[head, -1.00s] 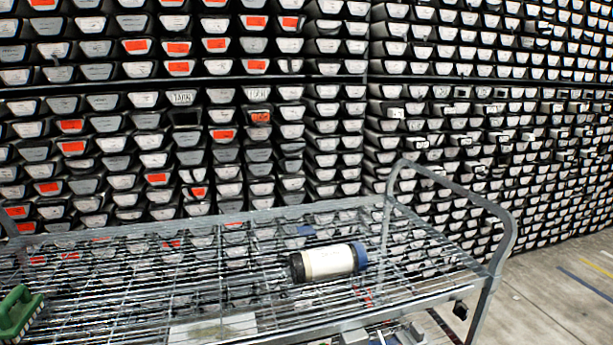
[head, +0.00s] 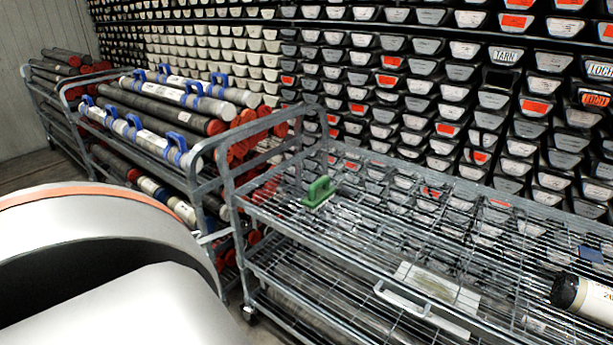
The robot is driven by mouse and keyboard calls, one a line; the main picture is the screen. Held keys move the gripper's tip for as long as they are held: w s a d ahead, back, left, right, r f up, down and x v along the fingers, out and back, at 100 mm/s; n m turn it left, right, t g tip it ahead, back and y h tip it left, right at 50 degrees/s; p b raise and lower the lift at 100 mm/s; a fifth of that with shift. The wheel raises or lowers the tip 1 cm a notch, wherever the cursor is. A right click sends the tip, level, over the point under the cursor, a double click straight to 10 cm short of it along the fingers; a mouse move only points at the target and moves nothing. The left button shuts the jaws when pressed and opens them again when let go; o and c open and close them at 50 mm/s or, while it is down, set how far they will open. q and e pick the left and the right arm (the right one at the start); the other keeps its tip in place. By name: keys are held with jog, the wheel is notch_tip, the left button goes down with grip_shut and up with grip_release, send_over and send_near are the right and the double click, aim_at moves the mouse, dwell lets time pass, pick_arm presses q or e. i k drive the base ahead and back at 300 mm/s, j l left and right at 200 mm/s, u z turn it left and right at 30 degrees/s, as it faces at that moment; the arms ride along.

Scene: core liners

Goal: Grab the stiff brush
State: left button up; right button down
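The stiff brush (head: 319,191) has a green handle and pale bristles. It lies on the top wire shelf of the metal cart (head: 345,240), near the shelf's left end. Nothing touches or covers it in the head view. Neither of my grippers shows in this view, so their distance from the brush cannot be seen.
A white cylinder with a dark cap (head: 583,297) lies on the same shelf at the right. Left of the cart stands a rack of long core tubes (head: 165,120) with blue clamps. Stacked labelled core trays (head: 450,90) fill the back wall.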

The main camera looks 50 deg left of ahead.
aim_at(321, 190)
jog(key=u, duration=1.45)
jog(key=i+j+z, duration=0.4)
jog(key=j, duration=0.25)
jog(key=k+l, duration=0.05)
jog(key=k, duration=0.05)
